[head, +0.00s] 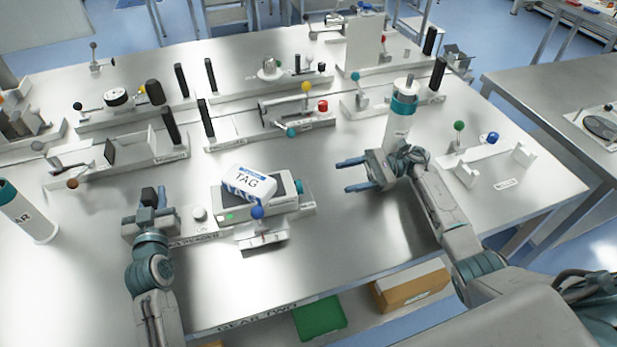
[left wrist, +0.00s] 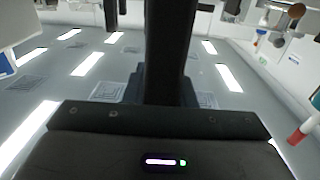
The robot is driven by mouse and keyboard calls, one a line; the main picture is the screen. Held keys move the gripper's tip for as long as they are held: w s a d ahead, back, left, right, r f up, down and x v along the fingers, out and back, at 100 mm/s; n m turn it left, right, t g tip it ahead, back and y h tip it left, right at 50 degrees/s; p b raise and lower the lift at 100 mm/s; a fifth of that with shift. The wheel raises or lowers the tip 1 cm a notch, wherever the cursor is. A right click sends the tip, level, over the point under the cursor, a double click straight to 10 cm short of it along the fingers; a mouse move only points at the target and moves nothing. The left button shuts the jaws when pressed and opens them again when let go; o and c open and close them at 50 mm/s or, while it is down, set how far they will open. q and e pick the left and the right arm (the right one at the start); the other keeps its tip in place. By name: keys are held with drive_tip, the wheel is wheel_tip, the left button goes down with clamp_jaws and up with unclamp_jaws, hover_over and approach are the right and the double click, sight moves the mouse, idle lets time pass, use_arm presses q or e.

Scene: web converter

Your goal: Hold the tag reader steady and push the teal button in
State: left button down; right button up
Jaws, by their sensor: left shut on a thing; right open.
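The tag reader (head: 308,207) is a pale unit with a dark top near the table's front. A white and blue TAG block (head: 247,184) lies tilted on it. The teal button (head: 299,187) is at its right end, standing out. My left gripper (head: 150,203) is shut on the reader's black handle (head: 148,195) at the left end of its base; a dark upright shape fills the middle of the left wrist view (left wrist: 168,55). My right gripper (head: 358,176) is open and empty, fingers pointing left, to the right of the button and apart from it.
A blue-knobbed lever (head: 257,212) stands at the reader's front, and a white knob (head: 199,214) on its left. A white cylinder with a teal band (head: 402,118) stands behind my right gripper. Several fixtures fill the back. The table is clear between the reader and my right gripper.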

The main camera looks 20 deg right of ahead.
use_arm(q)
drive_tip(key=shift+s+f, duration=0.1)
drive_tip(key=shift+f, duration=0.55)
use_arm(e)
drive_tip(key=shift+d, duration=0.3)
use_arm(q)
drive_tip(key=shift+r+p, duration=0.35)
drive_tip(key=shift+p, duration=0.05)
use_arm(e)
drive_tip(key=shift+r, duration=0.3)
use_arm(q)
drive_tip(key=c, duration=1.1)
unclamp_jaws()
use_arm(e)
drive_tip(key=shift+a, duration=0.1)
use_arm(q)
drive_tip(key=shift+w+r, duration=0.15)
drive_tip(key=shift+w, duration=0.05)
use_arm(e)
drive_tip(key=shift+w, duration=0.15)
use_arm(q)
drive_tip(key=shift+s, duration=0.15)
drive_tip(key=s, duration=1.1)
drive_tip(key=shift+s+a, duration=0.35)
drive_tip(key=shift+s, duration=0.05)
